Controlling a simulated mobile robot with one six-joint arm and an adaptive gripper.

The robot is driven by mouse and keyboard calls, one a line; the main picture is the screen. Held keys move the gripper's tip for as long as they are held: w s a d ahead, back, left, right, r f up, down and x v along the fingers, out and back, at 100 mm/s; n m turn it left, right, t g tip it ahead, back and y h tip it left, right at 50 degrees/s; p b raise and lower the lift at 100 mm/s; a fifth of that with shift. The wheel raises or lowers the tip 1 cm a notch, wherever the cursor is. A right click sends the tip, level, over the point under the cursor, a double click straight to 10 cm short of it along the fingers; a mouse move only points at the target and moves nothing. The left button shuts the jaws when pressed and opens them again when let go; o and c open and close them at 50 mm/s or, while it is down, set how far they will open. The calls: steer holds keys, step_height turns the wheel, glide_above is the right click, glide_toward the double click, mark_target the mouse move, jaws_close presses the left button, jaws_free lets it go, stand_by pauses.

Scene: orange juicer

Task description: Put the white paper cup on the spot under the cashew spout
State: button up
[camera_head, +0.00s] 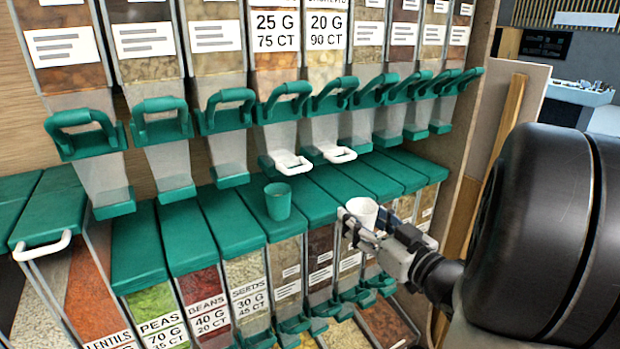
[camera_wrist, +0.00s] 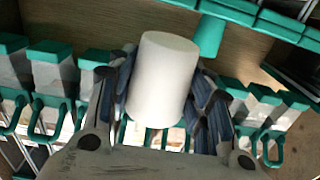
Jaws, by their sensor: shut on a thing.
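The white paper cup (camera_head: 361,208) is between the fingers of my gripper (camera_head: 362,228), just above the green lids of the lower bins. In the wrist view the cup (camera_wrist: 162,82) sits between both dark finger pads, with its side toward the camera. My gripper is shut on it.
A green cup (camera_head: 278,202) stands on a bin lid to the left of the white cup. Green dispenser handles (camera_head: 228,105) jut out in a row above the lids. A wooden side panel (camera_head: 470,150) closes the rack at the right. The left lids (camera_head: 188,235) are clear.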

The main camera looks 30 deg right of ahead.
steer(key=shift+s+d+r, duration=0.15)
steer(key=shift+d+r, duration=0.1)
steer(key=shift+r, duration=0.5)
steer(key=shift+w+d+r, duration=0.1)
steer(key=shift+w+r, duration=0.05)
steer(key=shift+w, duration=0.05)
steer(key=w+p, duration=0.1)
steer(key=w, duration=0.4)
steer(key=w+p, duration=0.1)
steer(key=w, duration=0.5)
steer(key=w+d+p, duration=0.1)
steer(key=w, duration=0.5)
steer(key=shift+w+f, duration=0.2)
steer(key=shift+f, duration=0.1)
step_height(320, 180, down, 3)
steer(key=shift+d+f+p, duration=0.1)
steer(key=shift+d+p, duration=0.05)
steer(key=shift+p, duration=0.2)
